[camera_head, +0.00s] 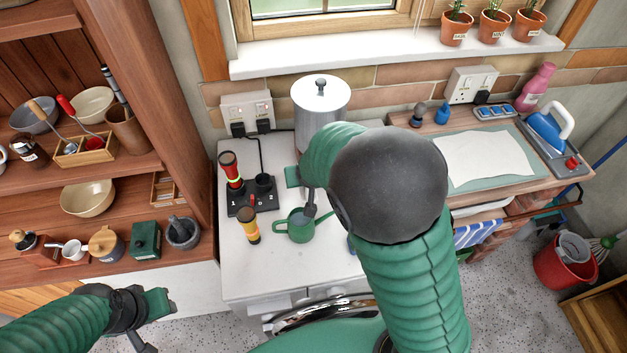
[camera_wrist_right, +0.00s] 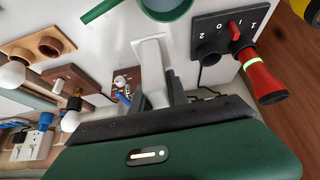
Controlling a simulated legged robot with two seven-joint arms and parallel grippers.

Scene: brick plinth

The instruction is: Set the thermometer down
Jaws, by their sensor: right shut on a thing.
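My right gripper (camera_head: 310,203) is over the white worktop (camera_head: 272,275), just above a green jug (camera_head: 300,232). In the right wrist view my right gripper (camera_wrist_right: 157,82) is shut on a pale, flat, bar-like thing (camera_wrist_right: 151,62), which seems to be the thermometer. No scale on it is readable. The bar points toward the green jug (camera_wrist_right: 168,10); whether it touches anything is unclear. In the head view my arm hides most of it. My left gripper (camera_head: 160,305) is empty at the lower left, clear of the worktop; its finger gap is not clear.
Left of the jug are a black switch board (camera_head: 243,208) holding a red torch (camera_head: 230,168), and a yellow torch (camera_head: 248,225). A steel urn (camera_head: 318,98) stands behind. Shelves (camera_head: 190,210) border the left. The worktop's front left is bare.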

